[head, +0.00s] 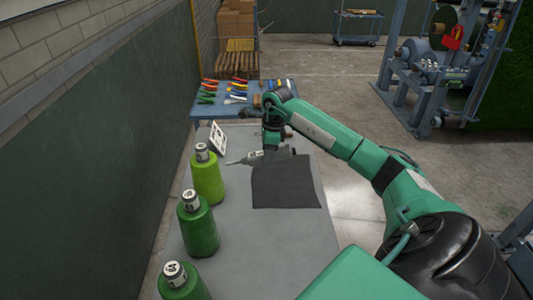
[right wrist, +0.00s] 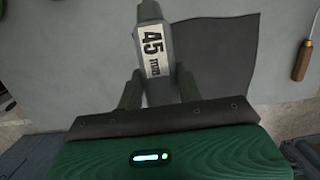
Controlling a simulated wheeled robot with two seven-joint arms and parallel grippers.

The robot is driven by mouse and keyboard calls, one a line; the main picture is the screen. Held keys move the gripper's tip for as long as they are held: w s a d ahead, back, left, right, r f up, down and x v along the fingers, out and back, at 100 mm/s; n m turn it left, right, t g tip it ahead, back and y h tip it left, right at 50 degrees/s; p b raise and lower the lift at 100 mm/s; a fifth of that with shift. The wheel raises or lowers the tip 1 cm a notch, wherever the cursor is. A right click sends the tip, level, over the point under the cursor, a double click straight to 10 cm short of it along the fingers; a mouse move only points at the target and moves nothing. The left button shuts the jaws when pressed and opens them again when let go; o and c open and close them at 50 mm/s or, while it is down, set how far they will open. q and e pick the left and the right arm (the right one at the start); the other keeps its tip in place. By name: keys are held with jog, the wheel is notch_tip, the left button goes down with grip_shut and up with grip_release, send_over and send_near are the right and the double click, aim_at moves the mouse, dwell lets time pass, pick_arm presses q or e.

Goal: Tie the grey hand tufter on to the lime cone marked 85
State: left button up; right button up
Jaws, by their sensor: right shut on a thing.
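My right gripper (head: 270,147) points down over the grey table and is shut on the grey hand tufter (head: 252,158). The tufter's thin tip points left, towards the lime cone (head: 207,178). The lime cone stands upright at the table's left side, apart from the tufter. Its top label is too small to read. The tufter's lower side and any yarn end on the cone are not clear. My left gripper is out of view.
A green cone (head: 199,228) and another green cone (head: 184,284) stand nearer along the left edge. A dark mat (head: 287,188) lies on the table (head: 250,245). A white marked card (head: 217,139) stands behind the lime cone. A wooden-handled tool (right wrist: 302,62) lies at right.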

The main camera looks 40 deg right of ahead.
aim_at(256, 154)
jog(key=shift+w+a, duration=0.9)
jog(key=shift+a, duration=0.1)
dwell(0.6)
jog(key=shift+w+a, duration=0.1)
jog(key=shift+a, duration=0.05)
dwell(1.5)
jog(key=shift+s+d+b, duration=0.7)
jog(key=shift+s+d, duration=0.5)
jog(key=shift+d, duration=0.25)
jog(key=shift+s+d+b, duration=0.7)
jog(key=shift+s+d, duration=0.5)
jog(key=shift+d, duration=0.2)
jog(key=shift+s+d, duration=0.2)
jog(key=shift+d, duration=0.05)
jog(key=shift+a, duration=0.1)
